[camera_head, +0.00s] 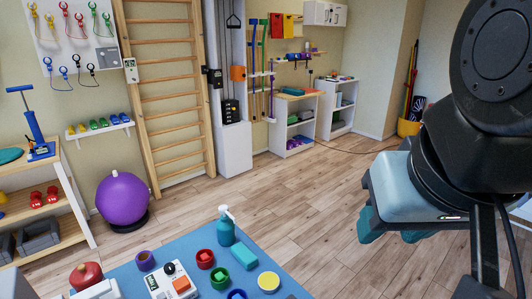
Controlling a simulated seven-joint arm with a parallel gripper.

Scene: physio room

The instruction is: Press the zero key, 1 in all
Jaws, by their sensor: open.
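A white device (158,291) with a black round part (169,268) and an orange block-like part (181,285) is at the front of the blue table (283,259), cut off by the bottom edge. Small markings show on it, but I cannot make out a zero key. A second pale object (100,290) lies to its left, partly cut off. My gripper (393,232), with teal fingers, is at the right of the view, well apart from the device. It is open and I see nothing between its fingers.
Around the device are a dark red round object (87,276), a purple ring (145,261), a red cup (205,259), a green cup (219,278), a teal block (244,253), a yellow disc (268,282) and a teal pump bottle (226,230).

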